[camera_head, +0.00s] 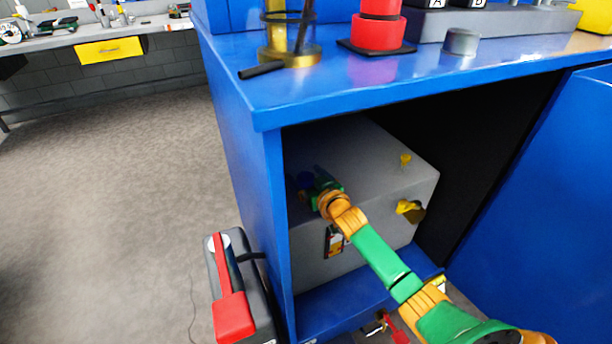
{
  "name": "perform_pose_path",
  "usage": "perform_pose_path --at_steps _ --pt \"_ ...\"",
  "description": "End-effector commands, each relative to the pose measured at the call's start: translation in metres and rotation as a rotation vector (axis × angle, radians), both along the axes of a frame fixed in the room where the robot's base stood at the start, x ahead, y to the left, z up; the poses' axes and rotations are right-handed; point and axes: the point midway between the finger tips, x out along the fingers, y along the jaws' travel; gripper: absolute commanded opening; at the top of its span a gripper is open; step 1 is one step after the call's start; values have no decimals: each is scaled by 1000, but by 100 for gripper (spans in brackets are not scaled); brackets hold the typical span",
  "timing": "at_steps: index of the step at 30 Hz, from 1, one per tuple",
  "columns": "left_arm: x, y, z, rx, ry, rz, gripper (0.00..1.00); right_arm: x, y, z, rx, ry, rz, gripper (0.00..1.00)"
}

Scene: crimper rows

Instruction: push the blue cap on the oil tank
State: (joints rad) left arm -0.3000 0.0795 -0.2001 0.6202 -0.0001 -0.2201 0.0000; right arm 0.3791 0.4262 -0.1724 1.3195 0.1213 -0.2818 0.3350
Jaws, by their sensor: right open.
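The oil tank (372,157) is a grey box inside the open blue cabinet. The blue cap (306,180) is a small dark blue round piece on the tank's top, near its left end. My right arm, green and orange, reaches in from the lower right. My right gripper (316,183) is open, with its fingers close beside the cap; I cannot tell whether they touch it. The gripper and wrist hide part of the tank's top and front. My left gripper is not in view.
The blue cabinet top (300,95) overhangs the tank and carries a red cylinder (378,28) and a glass-like holder (290,45). A red and grey machine (235,290) stands left of the cabinet. The floor farther left is clear.

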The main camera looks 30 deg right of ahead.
Motion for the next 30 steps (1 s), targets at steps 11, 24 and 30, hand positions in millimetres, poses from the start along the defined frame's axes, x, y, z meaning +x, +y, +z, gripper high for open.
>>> perform_pose_path --at_steps 11,24,30 --pt "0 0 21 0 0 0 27 -44 2 11 0 2 1 88" --pt "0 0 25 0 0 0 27 -70 3 13 0 0 0 88" --pt "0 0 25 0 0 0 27 -70 3 13 0 0 0 88"
